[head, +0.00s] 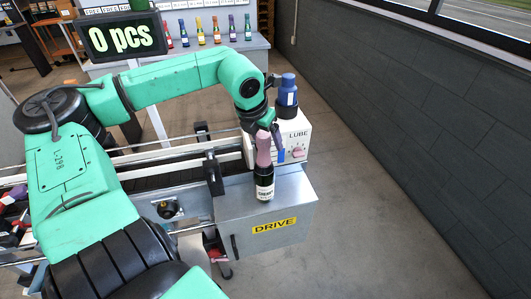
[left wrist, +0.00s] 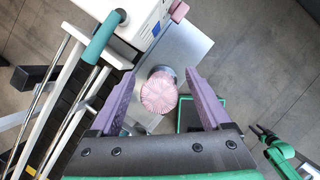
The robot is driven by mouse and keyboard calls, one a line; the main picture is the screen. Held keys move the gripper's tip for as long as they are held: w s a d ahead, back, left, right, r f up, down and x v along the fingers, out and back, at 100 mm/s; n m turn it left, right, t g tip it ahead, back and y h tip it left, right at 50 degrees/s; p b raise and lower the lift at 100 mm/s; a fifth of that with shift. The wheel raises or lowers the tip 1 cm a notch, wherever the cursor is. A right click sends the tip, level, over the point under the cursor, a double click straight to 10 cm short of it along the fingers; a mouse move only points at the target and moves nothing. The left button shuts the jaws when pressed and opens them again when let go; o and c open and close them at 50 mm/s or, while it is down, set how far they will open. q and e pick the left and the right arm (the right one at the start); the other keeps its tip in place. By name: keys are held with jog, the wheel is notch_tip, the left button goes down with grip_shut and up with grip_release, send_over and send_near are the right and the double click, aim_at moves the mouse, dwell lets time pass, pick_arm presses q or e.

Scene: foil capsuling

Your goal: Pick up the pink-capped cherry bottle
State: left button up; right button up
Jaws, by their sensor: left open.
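The pink-capped bottle (head: 264,188) stands upright on the steel box marked DRIVE. It has dark glass, a white label and a long pink foil top. My left gripper (head: 267,134) is at its top, reaching down from above. In the left wrist view the round, pleated pink cap (left wrist: 158,93) lies between the two open purple fingers of the left gripper (left wrist: 163,82), with a gap visible on each side. The fingers are not closed on it.
A white LUBE box (head: 294,130) with a blue-capped bottle (head: 287,90) on top stands just behind the bottle. The conveyor (head: 165,178) runs to the left. Several coloured bottles (head: 201,30) stand on a back table. A 0 pcs display (head: 122,36) is at upper left.

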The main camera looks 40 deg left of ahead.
pick_arm(q)
jog(key=shift+w+a+f, duration=0.1)
jog(key=shift+w+f, duration=0.05)
jog(key=shift+f, duration=0.6)
jog(key=shift+c, duration=1.2)
jog(key=c, duration=1)
grip_shut()
pick_arm(e)
jog(key=shift+s+r, duration=0.4)
pick_arm(q)
jog(key=shift+w+r, duration=0.1)
pick_arm(e)
jog(key=shift+w, duration=0.2)
